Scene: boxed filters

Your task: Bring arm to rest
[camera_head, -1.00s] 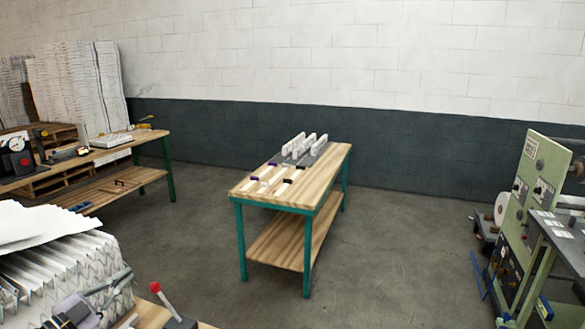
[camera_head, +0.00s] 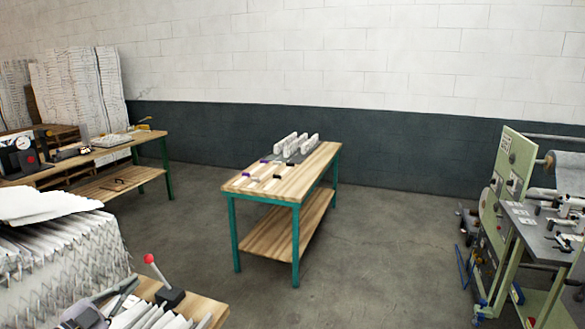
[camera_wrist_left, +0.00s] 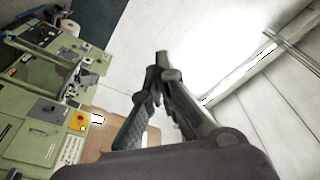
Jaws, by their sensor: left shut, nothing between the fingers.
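My left gripper (camera_head: 122,292) shows at the lower left of the head view, in front of the stack of white pleated filters. In the left wrist view its two dark fingers (camera_wrist_left: 161,62) come together at the tips, with nothing between them. Whether it touches the filters cannot be told from the head view. My right gripper is in neither view.
A near wooden table (camera_head: 212,308) holds a red-knobbed lever (camera_head: 160,280). A green-legged table (camera_head: 245,188) with white pieces stands mid-room. A wooden bench (camera_head: 150,135) is at left, a green machine (camera_head: 512,180) at right. Grey floor (camera_head: 390,250) lies open between.

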